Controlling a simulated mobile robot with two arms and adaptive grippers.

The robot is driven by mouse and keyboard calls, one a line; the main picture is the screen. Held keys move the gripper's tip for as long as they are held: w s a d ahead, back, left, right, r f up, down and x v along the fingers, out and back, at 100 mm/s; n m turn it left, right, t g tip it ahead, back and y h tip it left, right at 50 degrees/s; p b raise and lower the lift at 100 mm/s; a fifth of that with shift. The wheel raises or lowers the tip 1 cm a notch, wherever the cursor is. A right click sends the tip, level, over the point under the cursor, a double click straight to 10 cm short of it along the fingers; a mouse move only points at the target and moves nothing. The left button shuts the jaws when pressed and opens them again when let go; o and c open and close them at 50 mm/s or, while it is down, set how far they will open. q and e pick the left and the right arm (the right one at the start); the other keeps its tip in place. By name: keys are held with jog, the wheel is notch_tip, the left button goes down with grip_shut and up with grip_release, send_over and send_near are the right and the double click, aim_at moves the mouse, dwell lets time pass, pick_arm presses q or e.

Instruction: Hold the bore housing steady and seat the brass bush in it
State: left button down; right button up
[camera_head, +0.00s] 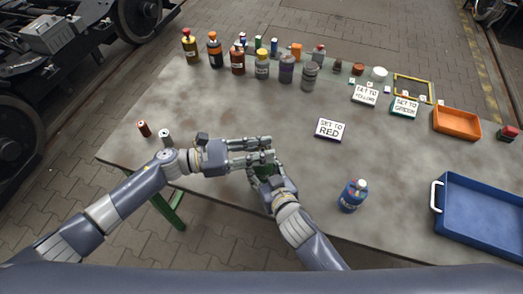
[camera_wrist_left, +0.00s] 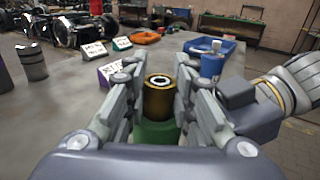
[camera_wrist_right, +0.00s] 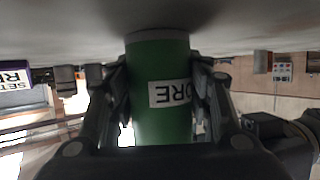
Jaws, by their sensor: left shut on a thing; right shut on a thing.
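The green bore housing (camera_head: 264,167) stands on the grey table near its front edge, mostly hidden by my grippers in the head view. In the right wrist view the housing (camera_wrist_right: 162,65) shows upside down, with a partly covered white label. My right gripper (camera_head: 261,174) is shut on its sides. The brass bush (camera_wrist_left: 159,97), a gold cylinder with a pale-rimmed dark hole in its top, is upright between the fingers of my left gripper (camera_head: 266,152), which is shut on it. The housing (camera_wrist_left: 156,132) shows directly below the bush; whether the bush enters its bore is hidden.
A blue bottle (camera_head: 352,196) and a blue tray (camera_head: 482,216) stand to the right. A SET TO RED sign (camera_head: 331,129) lies beyond the grippers. Several bottles (camera_head: 262,63) line the back, with an orange tray (camera_head: 457,123) at right. Two small cylinders (camera_head: 144,128) stand at left.

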pick_arm(q)
jog(key=shift+f, duration=0.3)
jog(key=shift+f, duration=0.1)
